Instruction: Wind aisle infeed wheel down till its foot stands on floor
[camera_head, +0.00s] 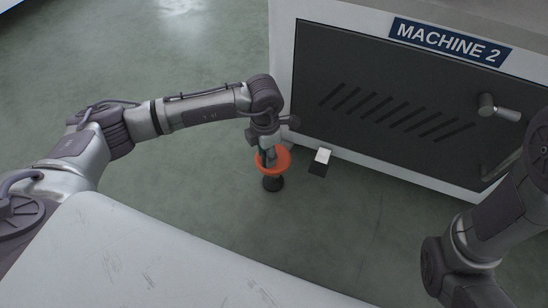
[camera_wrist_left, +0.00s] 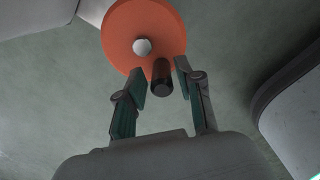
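The orange wheel (camera_head: 283,164) sits low beside the left front corner of the machine. Its dark foot (camera_head: 273,184) shows below it; I cannot tell whether the foot touches the floor. In the left wrist view the wheel (camera_wrist_left: 150,20) has a pale round hub (camera_wrist_left: 142,46) and a dark crank handle (camera_wrist_left: 161,80) near its rim. My left gripper (camera_head: 267,155) is above the wheel. In the wrist view its open fingers (camera_wrist_left: 160,69) stand on either side of the handle, with gaps showing. My right gripper is out of view; only part of the right arm shows.
The machine (camera_head: 385,95), labelled MACHINE 2, has a dark vented door with a handle (camera_head: 497,108). A small white-topped dark block (camera_head: 320,161) is right of the wheel by the machine's base. A pale surface (camera_head: 150,260) fills the lower left.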

